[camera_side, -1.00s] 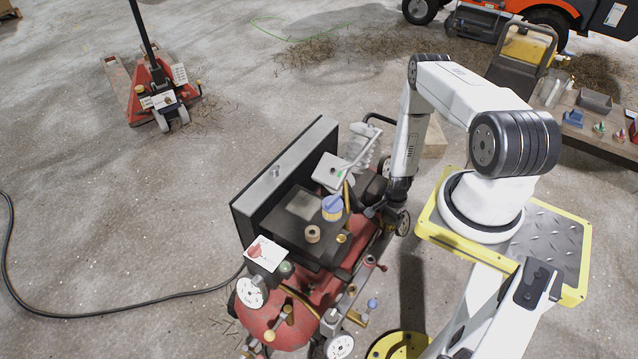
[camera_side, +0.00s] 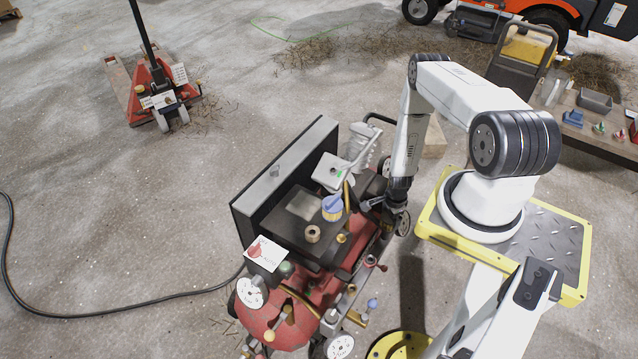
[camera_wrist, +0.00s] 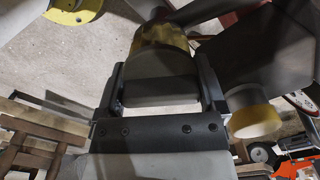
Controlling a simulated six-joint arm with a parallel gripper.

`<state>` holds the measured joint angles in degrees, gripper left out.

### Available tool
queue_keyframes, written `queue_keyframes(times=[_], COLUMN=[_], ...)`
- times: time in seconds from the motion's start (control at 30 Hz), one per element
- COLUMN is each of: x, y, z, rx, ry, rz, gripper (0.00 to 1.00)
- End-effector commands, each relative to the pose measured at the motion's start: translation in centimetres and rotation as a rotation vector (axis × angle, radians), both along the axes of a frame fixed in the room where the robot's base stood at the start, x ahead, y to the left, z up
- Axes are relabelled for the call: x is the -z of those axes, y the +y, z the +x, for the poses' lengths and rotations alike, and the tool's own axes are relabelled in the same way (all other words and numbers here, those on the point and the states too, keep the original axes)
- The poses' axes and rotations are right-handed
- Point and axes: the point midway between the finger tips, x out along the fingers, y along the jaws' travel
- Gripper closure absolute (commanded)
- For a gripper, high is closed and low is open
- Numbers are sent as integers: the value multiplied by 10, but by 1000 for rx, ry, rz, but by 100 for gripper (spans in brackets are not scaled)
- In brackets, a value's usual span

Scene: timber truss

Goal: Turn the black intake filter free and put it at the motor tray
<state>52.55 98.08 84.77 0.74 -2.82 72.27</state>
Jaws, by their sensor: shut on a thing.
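In the wrist view, my gripper (camera_wrist: 160,88) is shut on a dark cylindrical part that I take to be the black intake filter (camera_wrist: 160,72). A worn yellow-brown part (camera_wrist: 160,42) lies directly beyond it; I cannot tell whether the two are still joined. In the side view, my gripper (camera_side: 378,205) is low at the right side of the red compressor (camera_side: 280,310), and the filter is mostly hidden there.
A tall dark panel (camera_side: 285,172) stands behind the tray. In the wrist view, a dark-topped yellow cylinder (camera_wrist: 254,118) is close to the right finger.

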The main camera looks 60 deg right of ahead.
Motion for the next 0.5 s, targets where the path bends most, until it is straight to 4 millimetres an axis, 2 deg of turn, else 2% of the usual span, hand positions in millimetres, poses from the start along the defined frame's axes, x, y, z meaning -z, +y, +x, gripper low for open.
queue_keyframes(times=[0.17, 0.5], x=[0, 0], y=[0, 0], z=[0, 0], rx=[74, 85], ry=[0, 0], rz=[0, 0], gripper=[100, 100])
